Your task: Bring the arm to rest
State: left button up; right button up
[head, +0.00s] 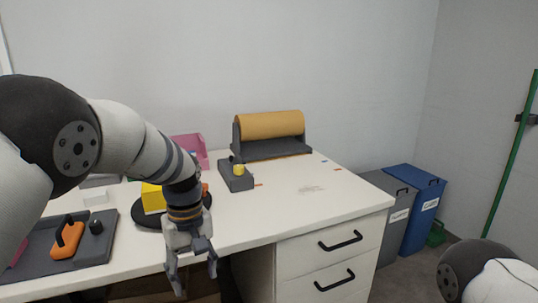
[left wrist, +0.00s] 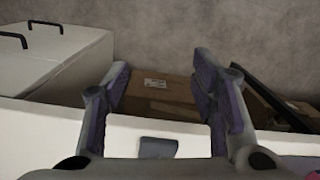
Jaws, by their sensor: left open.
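My left arm comes in from the left in the head view. Its left gripper (head: 195,272) hangs pointing down at the front edge of the white table (head: 300,207). The gripper is open, with nothing between its fingers. In the left wrist view the two fingers (left wrist: 165,108) stand apart, with the table's front edge and the floor beyond them. My right gripper is out of view; only part of my right arm shows at the lower right of the head view.
A grey tray (head: 98,251) with an orange tool (head: 67,238) lies at the left. A yellow box (head: 152,198) is partly behind my arm. A paper roll holder (head: 270,135) stands at the back. Cartons (left wrist: 160,92) lie under the table. Two bins (head: 425,205) stand to the right.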

pick_arm(q)
jog(key=s+a+f+m+g, duration=0.1)
jog(key=s+a+f, duration=0.2)
jog(key=s+f, duration=0.7)
jog(key=s+a+f+m, duration=0.2)
jog(key=s+a+f, duration=0.1)
jog(key=s+f, duration=0.75)
jog(key=s+a+m, duration=0.1)
jog(key=s+m, duration=0.2)
jog(key=s, duration=2.1)
jog(key=shift+f+g, duration=0.2)
jog(key=shift+g, duration=0.2)
jog(key=shift+a, duration=0.1)
